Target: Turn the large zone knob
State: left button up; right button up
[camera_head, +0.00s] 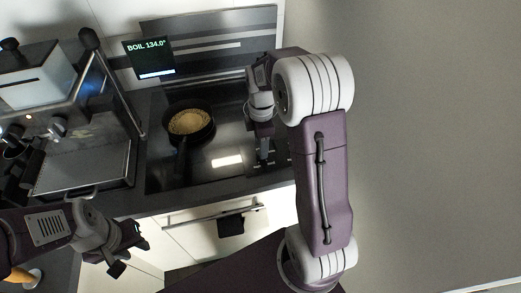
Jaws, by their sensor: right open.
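The black cooktop (222,178) lies in the middle of the head view. Small control marks (278,166) show at its front right. I cannot make out the large zone knob; it is too small to tell or hidden by my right gripper. My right gripper (264,158) points down over the front right of the cooktop, close to these marks. It is open, and I cannot tell whether it touches anything. My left gripper (123,262) hangs at the lower left, in front of the counter and away from the cooktop; its jaw gap is unclear.
A dark pan (203,136) with yellowish food stands on the cooktop's left, handle toward the front. A display (149,58) reading "BOIL 134.0°" stands behind it. A coffee machine (85,165) fills the left counter. A black cloth (231,225) hangs on the front handle.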

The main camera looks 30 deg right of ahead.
jog(key=shift+s+a+f, duration=0.1)
jog(key=shift+s+f, duration=0.1)
jog(key=shift+f, duration=0.5)
jog(key=shift+s+a+f, duration=0.1)
jog(key=shift+s+f, duration=0.25)
jog(key=shift+s, duration=0.05)
jog(key=shift+w+f, duration=0.15)
jog(key=shift+w, duration=0.15)
jog(key=shift+c, duration=0.9)
grip_shut()
pick_arm(q)
jog(key=shift+s+a, duration=0.2)
jog(key=shift+s, duration=0.05)
jog(key=shift+r, duration=0.15)
